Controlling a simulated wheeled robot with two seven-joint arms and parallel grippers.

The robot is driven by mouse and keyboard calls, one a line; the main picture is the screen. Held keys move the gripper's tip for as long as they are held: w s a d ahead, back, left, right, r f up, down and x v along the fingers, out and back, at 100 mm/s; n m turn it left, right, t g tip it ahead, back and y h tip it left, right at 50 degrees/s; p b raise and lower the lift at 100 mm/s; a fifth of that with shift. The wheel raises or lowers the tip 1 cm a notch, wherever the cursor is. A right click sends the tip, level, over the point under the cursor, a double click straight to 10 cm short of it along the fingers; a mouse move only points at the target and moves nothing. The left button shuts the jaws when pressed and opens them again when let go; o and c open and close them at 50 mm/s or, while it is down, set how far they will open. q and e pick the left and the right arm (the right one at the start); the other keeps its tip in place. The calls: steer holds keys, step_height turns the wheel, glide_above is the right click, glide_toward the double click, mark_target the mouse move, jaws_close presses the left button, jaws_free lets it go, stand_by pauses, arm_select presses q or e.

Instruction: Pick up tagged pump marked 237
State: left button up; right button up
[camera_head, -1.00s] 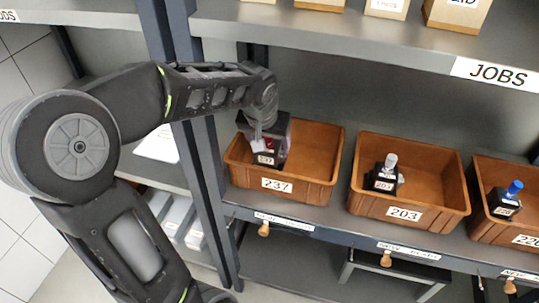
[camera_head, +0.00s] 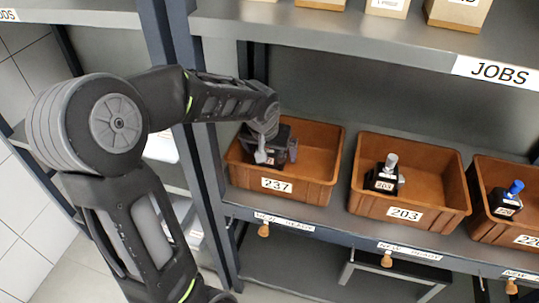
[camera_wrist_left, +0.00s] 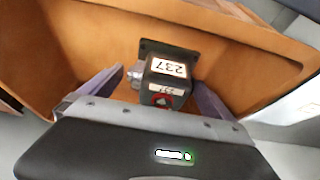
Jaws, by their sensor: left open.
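The tagged pump marked 237 (camera_wrist_left: 168,72) is a small dark block with white 237 labels and a red mark. In the left wrist view it stands in the brown bin, between the two fingers of my left gripper (camera_wrist_left: 157,76). The fingers are open, one on each side of the pump, with gaps visible. In the head view my left gripper (camera_head: 275,152) is down inside the bin labelled 237 (camera_head: 312,190) and hides most of the pump. My right gripper is not in view.
Bin 203 (camera_head: 441,212) holds another dark pump (camera_head: 381,178). A further bin at right (camera_head: 482,226) holds a pump with a blue top (camera_head: 507,198). The JOBS shelf (camera_head: 350,43) overhangs the bins. A shelf upright (camera_head: 207,190) stands left of bin 237.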

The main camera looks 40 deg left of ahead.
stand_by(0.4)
arm_select(q)
steer(key=c, duration=2)
steer(key=shift+w+r, duration=0.1)
steer(key=shift+r, duration=0.05)
